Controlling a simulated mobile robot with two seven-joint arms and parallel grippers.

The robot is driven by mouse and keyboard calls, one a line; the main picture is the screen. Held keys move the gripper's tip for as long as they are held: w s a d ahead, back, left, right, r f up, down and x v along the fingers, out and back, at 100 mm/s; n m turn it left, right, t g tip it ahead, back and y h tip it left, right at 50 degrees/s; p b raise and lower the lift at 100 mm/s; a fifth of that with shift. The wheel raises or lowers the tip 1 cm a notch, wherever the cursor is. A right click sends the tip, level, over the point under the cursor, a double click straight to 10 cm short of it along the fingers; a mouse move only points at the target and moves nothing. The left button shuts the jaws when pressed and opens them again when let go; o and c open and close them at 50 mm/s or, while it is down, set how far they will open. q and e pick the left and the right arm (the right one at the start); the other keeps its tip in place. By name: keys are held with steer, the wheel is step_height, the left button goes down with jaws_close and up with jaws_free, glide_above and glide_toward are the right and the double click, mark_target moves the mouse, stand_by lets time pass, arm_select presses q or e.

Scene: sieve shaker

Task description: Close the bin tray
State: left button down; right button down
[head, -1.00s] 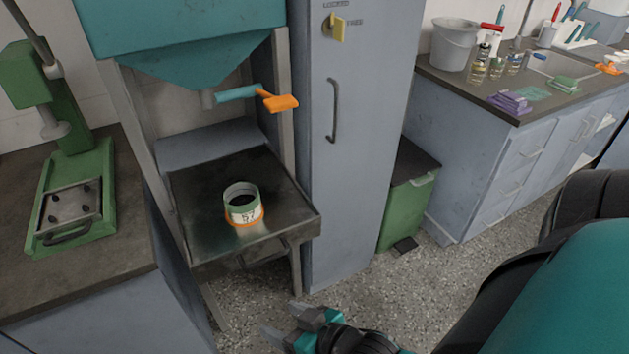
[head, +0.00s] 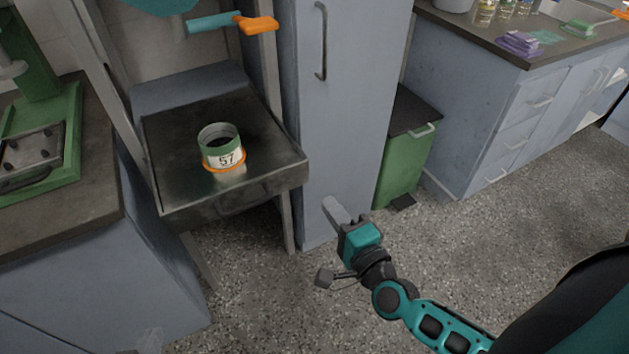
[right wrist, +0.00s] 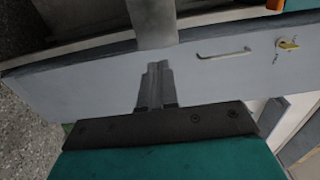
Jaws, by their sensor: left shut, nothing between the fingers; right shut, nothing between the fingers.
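The bin tray (head: 215,200) looks to be the dark metal tray pulled out under the teal hopper (head: 155,3), left of the tall cabinet. A green cup (head: 222,148) marked 57, with an orange ring, stands upright on it. My right gripper (head: 336,212) is shut and empty, low in front of the cabinet, right of the tray and apart from it. In the right wrist view its shut fingers (right wrist: 155,88) show before the cabinet front.
The tall cabinet (head: 345,120) borders the tray on the right; a green bin (head: 402,165) stands beyond it. An orange-handled lever (head: 256,25) sticks out above the tray. A dark-topped bench (head: 75,215) is at left. Speckled floor (head: 260,290) lies open in front.

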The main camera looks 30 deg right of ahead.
mark_target(305, 172)
steer(key=w, duration=0.7)
steer(key=shift+w+a, duration=0.15)
arm_select(q)
steer(key=shift+f, duration=0.25)
arm_select(e)
steer(key=shift+w, duration=0.5)
arm_select(q)
steer(key=shift+d, duration=0.1)
